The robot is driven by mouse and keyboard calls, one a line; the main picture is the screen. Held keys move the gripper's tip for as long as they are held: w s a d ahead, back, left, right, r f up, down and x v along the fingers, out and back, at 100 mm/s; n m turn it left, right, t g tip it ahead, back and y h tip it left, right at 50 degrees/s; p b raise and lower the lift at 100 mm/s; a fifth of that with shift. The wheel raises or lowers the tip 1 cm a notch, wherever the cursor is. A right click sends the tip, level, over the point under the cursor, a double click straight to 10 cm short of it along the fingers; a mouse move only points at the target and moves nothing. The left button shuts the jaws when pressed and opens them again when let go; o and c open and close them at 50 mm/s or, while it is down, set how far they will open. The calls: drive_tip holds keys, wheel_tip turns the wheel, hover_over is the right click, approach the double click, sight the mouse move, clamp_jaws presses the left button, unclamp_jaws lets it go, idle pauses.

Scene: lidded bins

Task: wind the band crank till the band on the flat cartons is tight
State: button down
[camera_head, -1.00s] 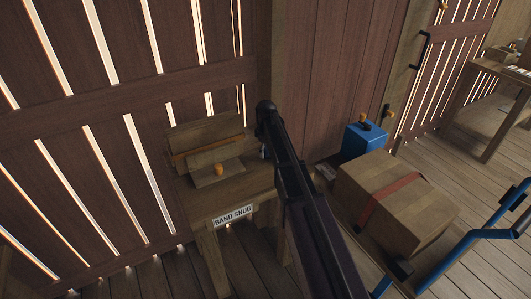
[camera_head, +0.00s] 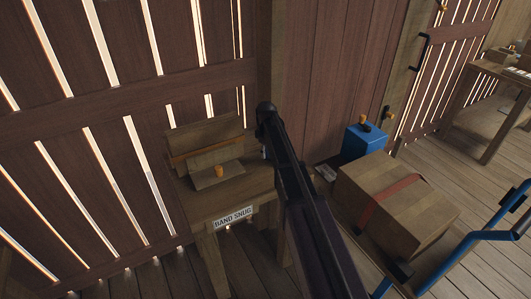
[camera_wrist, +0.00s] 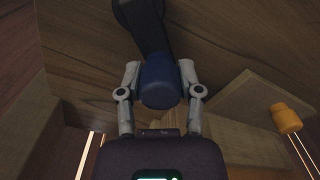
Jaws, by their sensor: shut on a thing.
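The flat cartons (camera_head: 203,131) stand upright as a brown stack on a wooden stand (camera_head: 262,181) against the slatted wall. A thin brownish strip (camera_head: 180,160), apparently the band, runs across their front. I cannot tell how tight it is. In the wrist view the band crank shows as a dark crank arm (camera_wrist: 142,18) with a blue handle (camera_wrist: 158,88). My gripper (camera_wrist: 159,80) is shut on that blue handle, one finger on each side. In the head view my own arm hides the gripper and crank.
A "BAND SNUG" label (camera_head: 233,217) is on the stand's front. An orange knob (camera_head: 219,171) stands before the cartons, also in the wrist view (camera_wrist: 286,118). At right are a blue box (camera_head: 362,141), a red-strapped carton (camera_head: 420,218) and blue cart rails (camera_head: 480,238).

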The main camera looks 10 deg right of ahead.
drive_tip(key=m, duration=0.1)
drive_tip(key=w+m, duration=0.1)
drive_tip(key=d+m, duration=0.1)
drive_tip(key=m, duration=0.1)
drive_tip(key=shift+w, duration=0.25)
drive_tip(key=d+m, duration=0.1)
drive_tip(key=m, duration=0.1)
drive_tip(key=w+d+m, duration=0.1)
drive_tip(key=m, duration=0.1)
drive_tip(key=shift+m, duration=0.3)
drive_tip(key=d+m, duration=0.1)
drive_tip(key=m, duration=0.3)
drive_tip(key=shift+d+m, duration=0.3)
drive_tip(key=shift+d, duration=0.1)
drive_tip(key=shift+s+d+m, duration=0.15)
drive_tip(key=shift+d+m, duration=0.3)
drive_tip(key=shift+m, duration=0.65)
drive_tip(key=shift+s+d+m, duration=0.1)
drive_tip(key=shift+d+m, duration=0.35)
drive_tip(key=shift+m, duration=0.65)
drive_tip(key=shift+c, duration=1.3)
unclamp_jaws()
